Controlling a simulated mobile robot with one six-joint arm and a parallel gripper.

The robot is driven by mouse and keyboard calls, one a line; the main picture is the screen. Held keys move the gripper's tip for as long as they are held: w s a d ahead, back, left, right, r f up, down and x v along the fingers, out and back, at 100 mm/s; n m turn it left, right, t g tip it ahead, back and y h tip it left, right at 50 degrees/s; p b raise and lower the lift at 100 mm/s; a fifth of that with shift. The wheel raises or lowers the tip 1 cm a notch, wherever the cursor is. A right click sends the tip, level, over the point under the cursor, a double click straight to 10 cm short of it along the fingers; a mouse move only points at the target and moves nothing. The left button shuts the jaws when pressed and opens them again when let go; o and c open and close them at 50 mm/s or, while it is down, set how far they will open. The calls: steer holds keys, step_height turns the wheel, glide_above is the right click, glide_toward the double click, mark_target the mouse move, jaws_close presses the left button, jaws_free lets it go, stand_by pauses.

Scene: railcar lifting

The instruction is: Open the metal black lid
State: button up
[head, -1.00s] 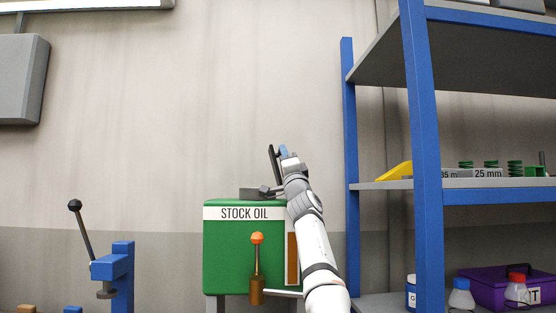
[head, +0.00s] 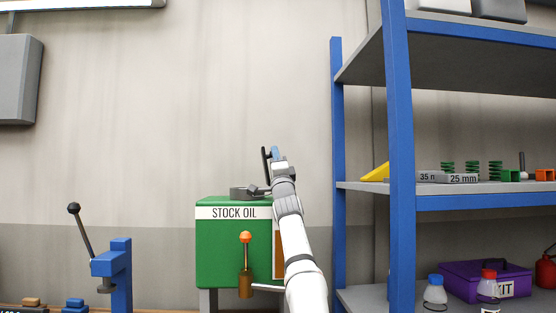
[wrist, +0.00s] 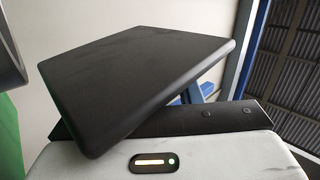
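The black lid shows as a dark, nearly upright plate (head: 266,162) above the green STOCK OIL tank (head: 234,245) in the head view. In the wrist view the black lid (wrist: 140,75) is a large tilted slab right in front of my gripper. A grey round neck (head: 245,192) sits on top of the tank, left of my gripper. My gripper (head: 276,160) is at the tank's upper right, close beside the lid. Its fingers are mostly hidden, so I cannot tell whether they touch the lid or how far apart they are.
A blue shelf rack (head: 398,150) stands close on the right. An orange-knobbed lever (head: 246,262) is at the tank's front. A blue lever press (head: 112,265) stands at left. The wall space above the tank is clear.

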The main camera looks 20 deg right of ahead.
steer(key=o, duration=0.4)
steer(key=shift+d, duration=0.1)
steer(key=shift+s+f, duration=0.1)
steer(key=s+a+b, duration=0.1)
steer(key=s+b, duration=1)
steer(key=s, duration=0.1)
steer(key=shift+s+a+f+b, duration=0.3)
steer(key=shift+s+a+f, duration=0.05)
steer(key=shift+a, duration=0.05)
